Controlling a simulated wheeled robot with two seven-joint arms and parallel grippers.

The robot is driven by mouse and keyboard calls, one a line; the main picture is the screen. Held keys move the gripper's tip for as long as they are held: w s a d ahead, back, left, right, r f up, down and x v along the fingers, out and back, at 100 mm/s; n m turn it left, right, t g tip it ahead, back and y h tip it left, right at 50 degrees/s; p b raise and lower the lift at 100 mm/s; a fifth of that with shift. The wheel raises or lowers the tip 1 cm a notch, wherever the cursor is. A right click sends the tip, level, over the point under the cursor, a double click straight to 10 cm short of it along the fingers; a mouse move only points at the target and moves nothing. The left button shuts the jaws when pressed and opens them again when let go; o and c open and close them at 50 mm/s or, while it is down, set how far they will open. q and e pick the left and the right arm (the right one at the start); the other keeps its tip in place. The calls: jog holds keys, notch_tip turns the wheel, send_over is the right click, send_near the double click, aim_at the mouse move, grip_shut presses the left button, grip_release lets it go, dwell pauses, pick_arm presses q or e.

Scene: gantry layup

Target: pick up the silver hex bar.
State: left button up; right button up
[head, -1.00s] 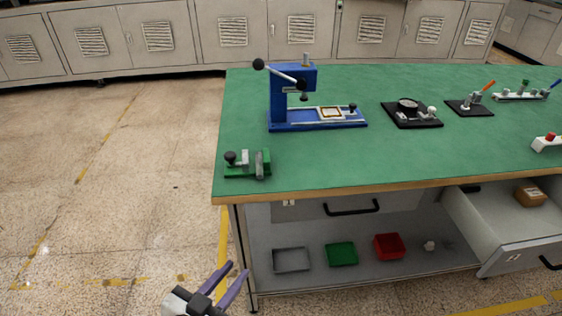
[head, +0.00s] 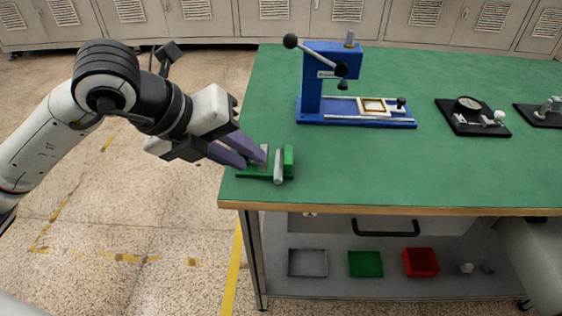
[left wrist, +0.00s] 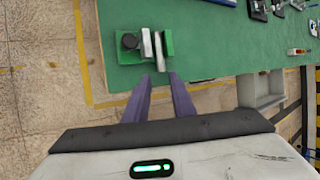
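The silver hex bar (head: 278,167) rests in a small green fixture (head: 250,174) at the near left corner of the green table. In the left wrist view the bar (left wrist: 159,51) lies between a pale block and the fixture's green block. My left gripper (head: 253,160) reaches in from the left, its purple fingers beside the fixture and partly covering it. In the left wrist view the left gripper (left wrist: 159,77) is open and empty, its fingertips apart just short of the bar's near end. My right gripper is not in view.
A blue lever press (head: 312,90) stands behind the fixture. A black dial-gauge base (head: 460,127) sits farther right. Grey, green and red trays (head: 421,262) lie on the shelf below. The table between fixture and right side is clear.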

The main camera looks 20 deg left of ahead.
aim_at(275, 176)
pick_arm(q)
jog(key=x, duration=0.8)
jog(key=shift+s+d+f, duration=0.1)
jog(key=shift+d+f, duration=0.15)
jog(key=shift+f, duration=0.05)
grip_shut()
